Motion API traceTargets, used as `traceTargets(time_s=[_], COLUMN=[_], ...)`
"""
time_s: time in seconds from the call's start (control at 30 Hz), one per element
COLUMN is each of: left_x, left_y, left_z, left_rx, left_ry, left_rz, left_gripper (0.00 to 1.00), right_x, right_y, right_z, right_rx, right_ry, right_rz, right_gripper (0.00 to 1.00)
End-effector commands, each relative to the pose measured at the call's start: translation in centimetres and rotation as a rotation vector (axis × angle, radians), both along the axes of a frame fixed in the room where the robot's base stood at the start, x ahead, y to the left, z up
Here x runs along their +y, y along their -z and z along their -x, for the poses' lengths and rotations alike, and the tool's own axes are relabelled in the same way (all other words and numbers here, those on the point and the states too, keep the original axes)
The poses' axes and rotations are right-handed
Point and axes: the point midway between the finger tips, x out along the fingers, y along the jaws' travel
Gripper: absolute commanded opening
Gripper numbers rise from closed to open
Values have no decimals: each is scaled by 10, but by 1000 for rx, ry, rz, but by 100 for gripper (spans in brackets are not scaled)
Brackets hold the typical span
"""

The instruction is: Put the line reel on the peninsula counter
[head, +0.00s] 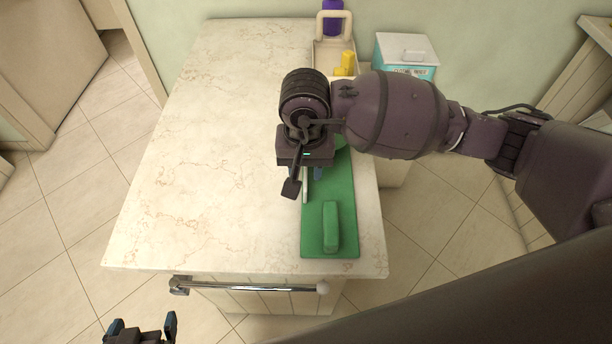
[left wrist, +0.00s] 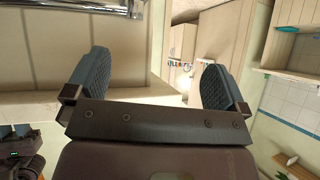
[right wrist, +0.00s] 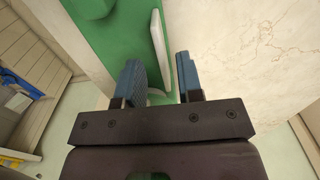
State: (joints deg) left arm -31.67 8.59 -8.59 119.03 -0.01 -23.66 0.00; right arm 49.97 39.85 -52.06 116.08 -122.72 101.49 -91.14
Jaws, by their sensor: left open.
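I cannot pick out the line reel with certainty. A thin white piece (head: 304,187) is at the left edge of a green mat, under my right gripper (head: 305,172). The right wrist view shows this white piece (right wrist: 159,45) running down between the fingers of my right gripper (right wrist: 162,80), which are partly closed; I cannot tell whether they grip it. A rounded green thing (right wrist: 92,7) is beside it, mostly hidden in the head view. The marble-topped counter (head: 200,150) spreads below. My left gripper (head: 140,330) is open and empty, off the counter's front; its fingers show in the left wrist view (left wrist: 155,85).
The green mat (head: 315,205) lies along the counter's right side with a green block (head: 331,226) on it. A cream caddy (head: 322,57) with yellow items, a purple bottle (head: 332,20) and a teal-white box (head: 407,52) are at the back. The counter's left side is clear. A metal rail (head: 245,288) crosses its front.

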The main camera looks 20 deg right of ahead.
Motion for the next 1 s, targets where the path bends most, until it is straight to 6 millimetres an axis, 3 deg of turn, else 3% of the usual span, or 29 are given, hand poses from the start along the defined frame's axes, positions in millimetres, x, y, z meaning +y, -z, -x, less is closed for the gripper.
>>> traceTargets(time_s=[0.03, 0.2, 0.4, 1.0], left_x=[0, 2, 3, 0], left_y=[-4, -8, -7, -6], left_z=[-1, 0, 4, 3], left_rx=[-6, -10, -5, -4], left_ry=[1, 1, -2, -10], left_rz=[-2, -3, -4, 6], left_gripper=[100, 100, 100, 100], right_x=[0, 0, 1, 1], right_y=[-15, -46, -71, -79], right_z=[-1, -1, 0, 0], right_rx=[-9, -6, -3, 0], right_ry=[-3, -2, -1, 0], right_rz=[-1, 1, -1, 0], right_gripper=[34, 34, 34, 34])
